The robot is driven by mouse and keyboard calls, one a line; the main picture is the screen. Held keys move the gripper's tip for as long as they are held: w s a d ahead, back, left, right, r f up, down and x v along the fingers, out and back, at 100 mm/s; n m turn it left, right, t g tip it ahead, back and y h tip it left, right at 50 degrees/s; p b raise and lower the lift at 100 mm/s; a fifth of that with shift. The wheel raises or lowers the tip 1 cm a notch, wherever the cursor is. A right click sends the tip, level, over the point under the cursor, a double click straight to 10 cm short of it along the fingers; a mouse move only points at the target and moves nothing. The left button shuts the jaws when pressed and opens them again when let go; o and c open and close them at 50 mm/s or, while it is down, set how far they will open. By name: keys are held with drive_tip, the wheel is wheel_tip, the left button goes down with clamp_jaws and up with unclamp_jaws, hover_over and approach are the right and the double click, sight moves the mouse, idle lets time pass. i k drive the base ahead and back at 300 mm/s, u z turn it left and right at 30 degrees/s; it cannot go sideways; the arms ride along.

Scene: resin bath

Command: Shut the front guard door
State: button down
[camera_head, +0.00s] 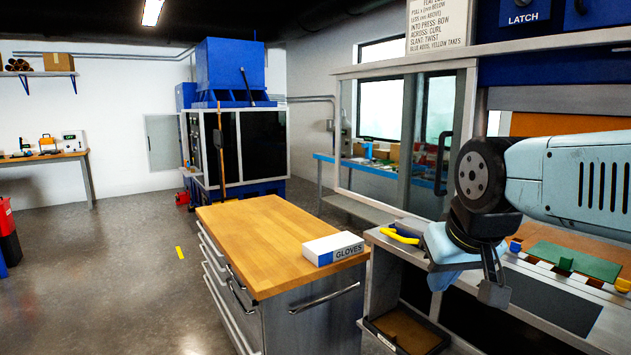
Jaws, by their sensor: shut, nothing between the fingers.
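The front guard door (405,140) is a clear panel in a pale metal frame at the right of the head view. A black upright handle (442,163) is near its right edge. The door stands open: to its right the machine's orange interior (555,124) is exposed. My gripper (495,294) is shut and empty, pointing down in front of the opening, below and to the right of the handle. It is apart from the handle in the picture. My arm hides part of the opening and of the door's right edge.
Yellow-handled pliers (400,236) lie on the machine's front ledge, left of my gripper. A green plate (573,262) lies inside the opening. The floor (110,270) beyond is mostly clear.

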sight(472, 64)
drive_tip(key=u, duration=0.45)
drive_tip(key=i, duration=1.85)
drive_tip(key=z, duration=0.5)
drive_tip(key=k, duration=0.75)
drive_tip(key=z, duration=0.25)
drive_tip(key=i, duration=0.75)
drive_tip(key=u, duration=0.1)
